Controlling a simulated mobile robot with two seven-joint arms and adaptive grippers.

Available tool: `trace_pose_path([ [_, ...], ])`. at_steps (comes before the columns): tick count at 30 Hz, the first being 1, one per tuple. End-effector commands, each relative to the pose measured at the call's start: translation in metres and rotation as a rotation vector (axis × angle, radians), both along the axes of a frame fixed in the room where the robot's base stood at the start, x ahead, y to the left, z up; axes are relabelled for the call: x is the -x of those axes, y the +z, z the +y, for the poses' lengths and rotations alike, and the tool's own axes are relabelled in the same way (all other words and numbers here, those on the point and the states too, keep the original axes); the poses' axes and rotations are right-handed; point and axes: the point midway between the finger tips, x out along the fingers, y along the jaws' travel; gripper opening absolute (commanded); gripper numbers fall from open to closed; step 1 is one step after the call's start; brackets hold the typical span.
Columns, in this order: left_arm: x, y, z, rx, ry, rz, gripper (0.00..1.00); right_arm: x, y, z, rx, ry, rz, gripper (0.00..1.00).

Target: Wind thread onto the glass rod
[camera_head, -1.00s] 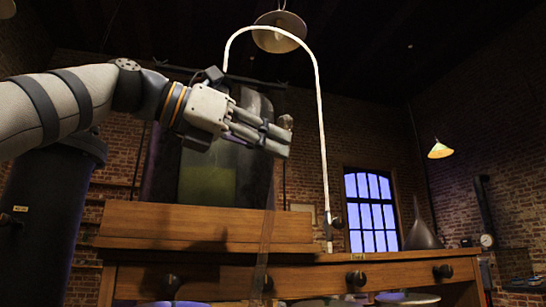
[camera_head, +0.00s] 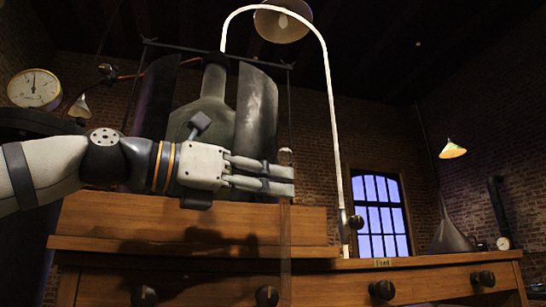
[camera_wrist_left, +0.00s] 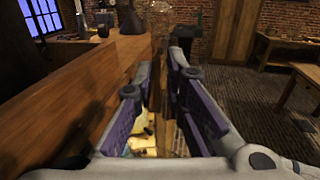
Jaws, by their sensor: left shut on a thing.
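My left gripper (camera_head: 282,180) reaches in from the left in front of the wooden bench and points right. It is shut on an upright, see-through rod, which looks like the glass rod (camera_head: 285,225). The rod's rounded top (camera_head: 285,155) shows just above the fingers, and its shaft runs down in front of the bench. In the left wrist view the rod (camera_wrist_left: 161,62) stands between the finger ends. A thin white arch (camera_head: 330,110) rises from behind the jar and comes down to the bench; I cannot tell whether it is thread or tube. My right gripper is out of view.
The wooden bench (camera_head: 430,275) with dark knobs spans the front. A large green jar (camera_head: 212,95) with dark curved plates stands behind my gripper. A dark funnel (camera_head: 452,235) stands at the right, and a dial gauge (camera_head: 34,88) hangs at the left.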

Motion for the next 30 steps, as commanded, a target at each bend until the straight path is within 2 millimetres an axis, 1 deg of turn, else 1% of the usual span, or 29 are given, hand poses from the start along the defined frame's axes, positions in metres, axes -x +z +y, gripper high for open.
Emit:
trace_pose_path([
  [1,-0.005,-0.015,0.000,0.001,-0.003,0.011,0.00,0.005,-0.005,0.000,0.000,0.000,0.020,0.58],
  [3,-0.011,-0.034,0.000,0.001,-0.002,0.021,0.00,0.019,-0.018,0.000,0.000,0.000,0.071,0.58],
  [5,-0.010,-0.046,0.000,0.000,-0.003,0.022,0.00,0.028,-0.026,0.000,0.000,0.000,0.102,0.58],
  [6,-0.006,-0.046,0.000,-0.002,-0.001,0.014,0.00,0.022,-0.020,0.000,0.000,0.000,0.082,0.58],
  [8,-0.002,-0.053,0.000,-0.001,-0.002,0.006,0.00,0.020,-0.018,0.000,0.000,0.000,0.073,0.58],
  [11,0.000,-0.068,0.000,0.000,-0.002,0.001,0.00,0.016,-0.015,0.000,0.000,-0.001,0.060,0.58],
  [20,-0.001,-0.124,0.000,0.000,-0.002,0.006,0.00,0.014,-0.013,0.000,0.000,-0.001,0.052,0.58],
  [30,-0.003,-0.190,0.000,0.001,-0.001,0.012,0.00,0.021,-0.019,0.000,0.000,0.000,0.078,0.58],
])
